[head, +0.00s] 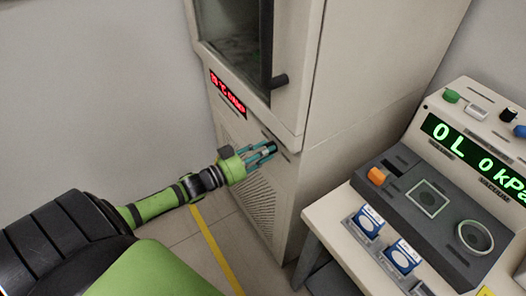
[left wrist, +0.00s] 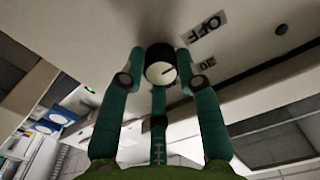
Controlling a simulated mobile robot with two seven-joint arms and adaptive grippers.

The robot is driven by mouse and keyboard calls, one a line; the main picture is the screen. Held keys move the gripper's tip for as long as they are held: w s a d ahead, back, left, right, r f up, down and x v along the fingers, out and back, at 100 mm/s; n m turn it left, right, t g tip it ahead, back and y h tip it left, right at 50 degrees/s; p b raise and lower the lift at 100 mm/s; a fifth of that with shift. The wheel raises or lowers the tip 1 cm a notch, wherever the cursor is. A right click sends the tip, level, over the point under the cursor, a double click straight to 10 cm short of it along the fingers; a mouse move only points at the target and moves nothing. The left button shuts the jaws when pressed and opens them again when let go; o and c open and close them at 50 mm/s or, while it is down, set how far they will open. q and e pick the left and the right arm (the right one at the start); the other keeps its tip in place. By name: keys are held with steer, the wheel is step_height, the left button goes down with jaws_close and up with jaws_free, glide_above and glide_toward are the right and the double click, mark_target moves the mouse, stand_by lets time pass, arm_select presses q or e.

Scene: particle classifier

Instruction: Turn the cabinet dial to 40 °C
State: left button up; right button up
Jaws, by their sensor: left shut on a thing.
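The cabinet (head: 335,75) is a tall cream unit with a dark window. My left gripper (head: 269,149) has its teal fingers against the cabinet's front, below the red display (head: 227,94). In the left wrist view the dial (left wrist: 160,70) has a dark rim and a pale face with a dark pointer line. My left gripper, seen there too (left wrist: 158,62), is shut on the dial, with fingers on both sides and one below. The label OFF (left wrist: 205,33) and a number (left wrist: 202,68) like 30 are printed beside it. The display's reading is too small to be sure of. My right gripper is not in view.
A bench (head: 322,212) at the right holds a grey console with a green display (head: 470,155), an orange knob (head: 377,176) and blue-white boxes (head: 368,222). A vent grille is low on the cabinet. A yellow floor line (head: 217,250) runs over clear floor.

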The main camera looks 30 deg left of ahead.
arm_select(q)
steer(key=shift+f, duration=0.1)
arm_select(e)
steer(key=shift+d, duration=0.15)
arm_select(q)
steer(key=m+b, duration=0.1)
steer(key=m, duration=0.6)
steer(key=m+b, duration=0.1)
steer(key=m, duration=0.7)
steer(key=m+b, duration=0.2)
steer(key=m, duration=0.5)
steer(key=shift+w+a+r+m, duration=0.1)
steer(key=shift+a+r+m, duration=0.15)
steer(key=shift+m, duration=0.15)
steer(key=shift+r+m, duration=0.1)
steer(key=shift+m, duration=0.4)
jaws_close()
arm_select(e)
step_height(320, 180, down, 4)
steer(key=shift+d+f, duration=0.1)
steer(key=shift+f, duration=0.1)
arm_select(q)
steer(key=shift+r, duration=0.1)
steer(key=o, duration=1.1)
jaws_free()
